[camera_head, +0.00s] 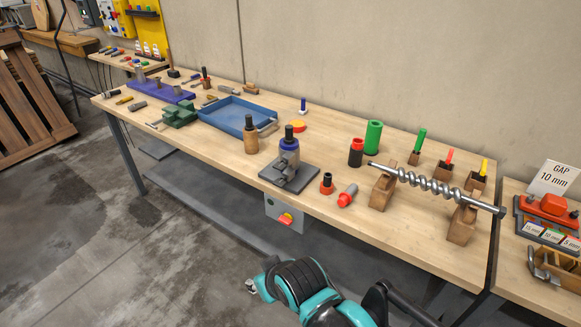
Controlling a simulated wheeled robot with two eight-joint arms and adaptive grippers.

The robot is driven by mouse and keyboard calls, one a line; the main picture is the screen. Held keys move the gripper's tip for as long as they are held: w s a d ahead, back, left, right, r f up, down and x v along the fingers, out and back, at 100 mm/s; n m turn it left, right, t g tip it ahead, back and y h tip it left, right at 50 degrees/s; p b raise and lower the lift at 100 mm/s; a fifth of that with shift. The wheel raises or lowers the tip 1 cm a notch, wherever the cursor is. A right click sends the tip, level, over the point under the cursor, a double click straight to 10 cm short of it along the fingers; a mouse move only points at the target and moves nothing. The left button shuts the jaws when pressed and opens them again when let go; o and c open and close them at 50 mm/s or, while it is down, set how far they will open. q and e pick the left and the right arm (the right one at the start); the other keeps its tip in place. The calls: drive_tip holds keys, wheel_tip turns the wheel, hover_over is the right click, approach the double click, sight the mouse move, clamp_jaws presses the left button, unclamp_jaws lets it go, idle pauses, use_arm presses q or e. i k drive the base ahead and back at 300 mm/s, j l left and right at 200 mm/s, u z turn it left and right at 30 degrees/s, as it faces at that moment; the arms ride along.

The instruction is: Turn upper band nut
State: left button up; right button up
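A clamp-like stand with a grey metal body and a blue-banded upright cylinder with a black top (288,160) stands on a dark square plate (309,180) near the table's front edge. A band nut cannot be made out at this size. One of my arms, teal and black, fills the bottom middle and comes in from the lower right. A small grey piece at its left end, perhaps part of my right gripper (252,286), is low in front of the table, apart from the stand. Its fingers are not clear. My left gripper is not in view.
A wooden tool (250,136), blue tray (237,115) and green vise (180,115) are left of the stand. A red-black collar (327,184), red-tipped cylinder (348,195) and steel auger (430,184) on wooden blocks are to its right. A switch box (285,216) hangs below the table edge.

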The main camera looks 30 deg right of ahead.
sight(283, 166)
drive_tip(key=j+z, duration=0.2)
drive_tip(key=z, duration=1.4)
drive_tip(key=k+l, duration=0.05)
